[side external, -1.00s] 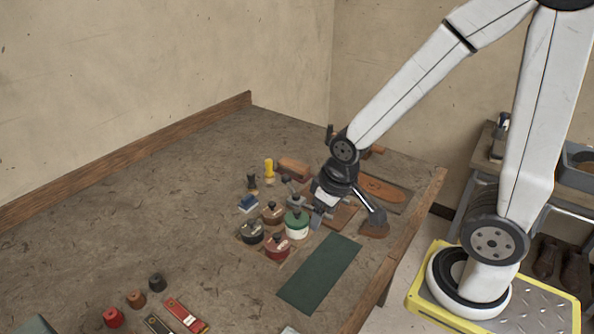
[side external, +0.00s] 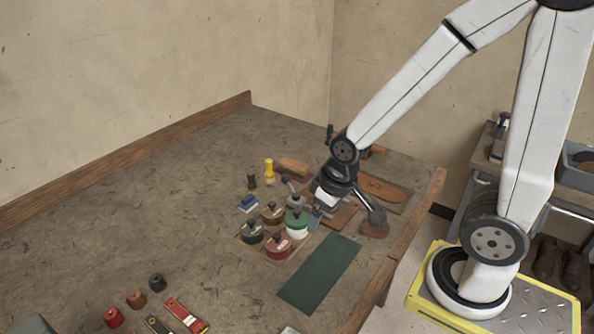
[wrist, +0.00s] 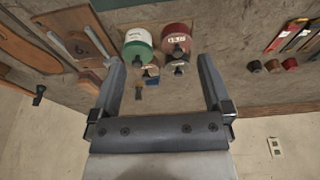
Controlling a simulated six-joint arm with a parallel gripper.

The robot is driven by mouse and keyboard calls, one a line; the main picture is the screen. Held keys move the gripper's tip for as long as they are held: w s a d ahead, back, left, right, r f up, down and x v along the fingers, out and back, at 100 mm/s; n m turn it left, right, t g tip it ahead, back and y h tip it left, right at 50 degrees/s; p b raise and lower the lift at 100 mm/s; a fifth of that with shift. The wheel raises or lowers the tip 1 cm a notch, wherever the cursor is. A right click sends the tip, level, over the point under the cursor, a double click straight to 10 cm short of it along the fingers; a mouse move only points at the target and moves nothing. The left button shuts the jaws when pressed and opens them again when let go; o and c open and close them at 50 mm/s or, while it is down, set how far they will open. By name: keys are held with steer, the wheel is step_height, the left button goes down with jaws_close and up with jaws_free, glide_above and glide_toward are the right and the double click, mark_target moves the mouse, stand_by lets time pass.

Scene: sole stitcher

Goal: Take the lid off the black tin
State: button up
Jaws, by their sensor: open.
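The black tin (side external: 252,232) stands at the left of a cluster of lidded tins in the side external view, with a dark knobbed lid on top. A red tin (side external: 278,246), a green and white tin (side external: 297,226) and a brown tin (side external: 272,213) stand close around it. My gripper (side external: 316,222) is to the right of the cluster, beside the green tin and apart from the black tin. In the wrist view my gripper (wrist: 160,60) is open with nothing held. I cannot clearly make out the black tin there.
A dark green mat (side external: 320,272) lies in front of the tins. A brown sole (side external: 382,189) lies beyond my gripper. A yellow-handled tool (side external: 269,169) and a blue block (side external: 248,203) are behind the tins. The bench left of the tins is largely clear.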

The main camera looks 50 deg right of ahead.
steer(key=m+g, duration=0.3)
steer(key=m, duration=0.8)
glide_above(250, 221)
step_height(250, 221, down, 3)
steer(key=shift+f, duration=1.5)
steer(key=shift+s+f, duration=0.1)
steer(key=shift+f, duration=2.5)
